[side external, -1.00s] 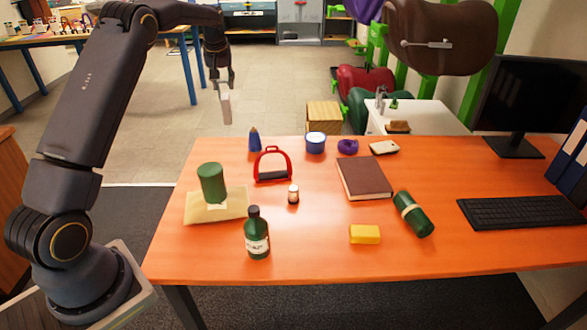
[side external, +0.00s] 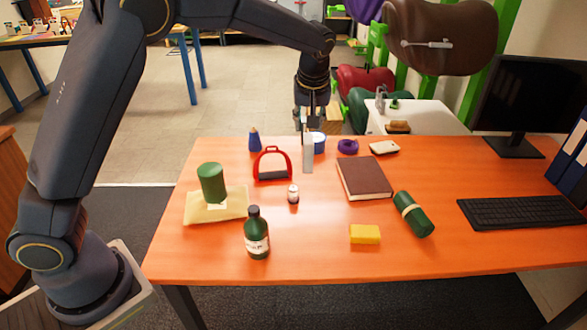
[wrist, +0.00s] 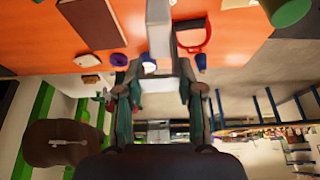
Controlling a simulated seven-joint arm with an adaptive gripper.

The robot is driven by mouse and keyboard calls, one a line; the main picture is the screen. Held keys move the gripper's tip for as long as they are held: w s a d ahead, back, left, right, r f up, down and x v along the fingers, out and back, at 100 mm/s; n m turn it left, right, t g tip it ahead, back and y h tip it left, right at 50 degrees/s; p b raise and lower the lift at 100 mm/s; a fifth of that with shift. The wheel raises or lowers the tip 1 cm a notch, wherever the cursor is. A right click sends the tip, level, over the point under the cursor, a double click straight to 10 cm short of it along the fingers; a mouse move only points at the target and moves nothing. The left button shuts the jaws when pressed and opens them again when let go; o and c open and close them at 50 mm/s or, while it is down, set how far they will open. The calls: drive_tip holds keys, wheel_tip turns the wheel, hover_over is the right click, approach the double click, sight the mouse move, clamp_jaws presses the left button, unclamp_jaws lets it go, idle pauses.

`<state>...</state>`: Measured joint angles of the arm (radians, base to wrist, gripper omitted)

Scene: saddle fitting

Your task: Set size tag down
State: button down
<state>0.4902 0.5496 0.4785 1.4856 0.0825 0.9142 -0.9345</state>
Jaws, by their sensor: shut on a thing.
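The size tag (side external: 308,155) is a pale, flat, upright strip. My gripper (side external: 308,125) is shut on its upper end and holds it over the back of the orange table, in front of the blue tub. In the wrist view the tag (wrist: 159,30) extends out from between the fingertips (wrist: 160,75). I cannot tell whether its lower end touches the table.
Near the tag are the red stirrup (side external: 272,165), blue tub (side external: 319,143), brown book (side external: 364,178), purple ring (side external: 348,147) and small bottle (side external: 293,195). A dark green bottle (side external: 257,235) and yellow block (side external: 365,234) stand nearer the front. Clear tabletop lies between stirrup and book.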

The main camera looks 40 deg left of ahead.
drive_tip(key=shift+s+d+f, duration=0.3)
drive_tip(key=shift+d+f, duration=0.05)
drive_tip(key=shift+d, duration=0.15)
drive_tip(key=shift+s+d+f, duration=0.3)
drive_tip(key=shift+d+f, duration=0.05)
drive_tip(key=shift+d, duration=0.15)
wheel_tip(320, 180, down, 20)
drive_tip(key=shift+w+r, duration=0.15)
drive_tip(key=c, duration=0.7)
unclamp_jaws()
